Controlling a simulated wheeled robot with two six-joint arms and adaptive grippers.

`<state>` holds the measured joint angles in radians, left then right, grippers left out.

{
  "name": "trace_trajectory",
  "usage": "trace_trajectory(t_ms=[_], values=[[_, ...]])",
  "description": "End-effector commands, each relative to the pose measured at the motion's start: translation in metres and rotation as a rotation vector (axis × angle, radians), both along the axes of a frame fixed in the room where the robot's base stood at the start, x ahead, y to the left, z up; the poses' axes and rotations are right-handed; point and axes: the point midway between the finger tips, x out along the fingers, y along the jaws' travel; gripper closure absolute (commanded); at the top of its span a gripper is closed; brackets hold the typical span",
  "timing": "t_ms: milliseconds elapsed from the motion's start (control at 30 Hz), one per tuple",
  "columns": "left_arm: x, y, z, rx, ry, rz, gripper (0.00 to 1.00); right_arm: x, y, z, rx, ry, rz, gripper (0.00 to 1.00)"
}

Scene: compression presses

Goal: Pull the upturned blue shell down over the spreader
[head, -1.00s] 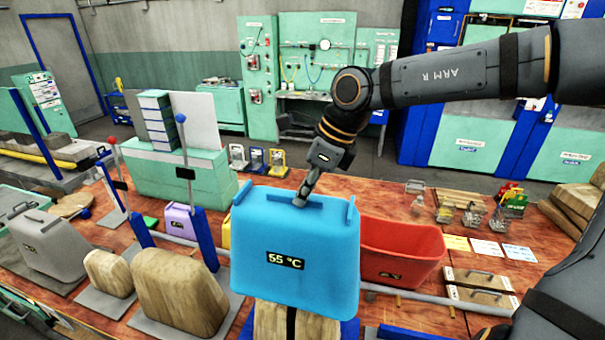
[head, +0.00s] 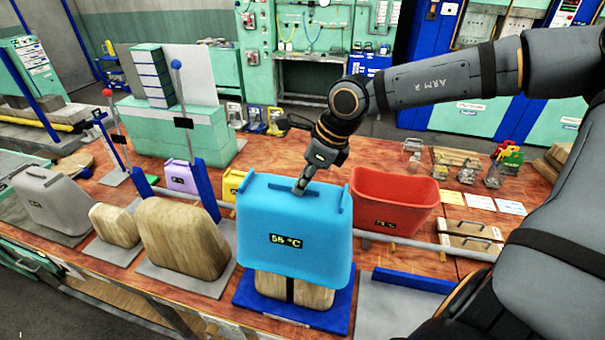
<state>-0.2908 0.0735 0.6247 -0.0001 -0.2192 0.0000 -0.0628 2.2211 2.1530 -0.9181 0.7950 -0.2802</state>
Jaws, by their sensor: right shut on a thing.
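The blue shell (head: 294,223) is upside down, its closed side up, with a label reading about 55 °C on its front. The wooden spreader (head: 312,295), split by a dark gap, stands on a blue base (head: 247,291). The shell sits over the spreader's upper part; the lower part shows below its rim. My right gripper (head: 301,187) is shut on the shell's top, at the raised ridge there; its fingertips are partly hidden. My left gripper is not in view.
A red shell (head: 396,200) stands upright close on the right. Wooden blocks (head: 180,238) and a grey shell (head: 52,200) are to the left. Levers with a blue knob (head: 176,64) and a red knob (head: 107,93) rise behind. A grey rail (head: 440,250) runs behind the spreader.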

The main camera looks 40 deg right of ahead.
Motion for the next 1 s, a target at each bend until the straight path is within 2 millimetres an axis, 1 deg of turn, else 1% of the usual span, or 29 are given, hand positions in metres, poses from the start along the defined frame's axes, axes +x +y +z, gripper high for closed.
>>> trace_trajectory(t_ms=[33,100,200,333,567,633,800,1000], values=[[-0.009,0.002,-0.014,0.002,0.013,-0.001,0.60,0.000,0.000,-0.016,0.002,0.000,-0.001,1.00],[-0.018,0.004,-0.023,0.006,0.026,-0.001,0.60,0.000,0.000,-0.027,0.002,0.000,-0.001,1.00],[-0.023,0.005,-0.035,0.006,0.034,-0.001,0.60,0.000,0.000,-0.043,0.001,-0.002,0.000,1.00],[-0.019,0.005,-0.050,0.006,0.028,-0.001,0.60,0.001,0.000,-0.064,0.001,-0.001,0.000,1.00],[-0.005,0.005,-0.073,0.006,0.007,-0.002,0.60,0.001,0.000,-0.101,0.002,-0.002,-0.001,1.00],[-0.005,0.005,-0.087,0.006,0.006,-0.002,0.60,0.001,0.000,-0.114,0.002,-0.003,-0.001,1.00],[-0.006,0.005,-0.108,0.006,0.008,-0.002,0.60,0.001,0.000,-0.132,0.000,-0.003,-0.001,1.00],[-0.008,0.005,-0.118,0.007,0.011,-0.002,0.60,0.001,-0.001,-0.141,0.000,-0.001,0.000,1.00]])
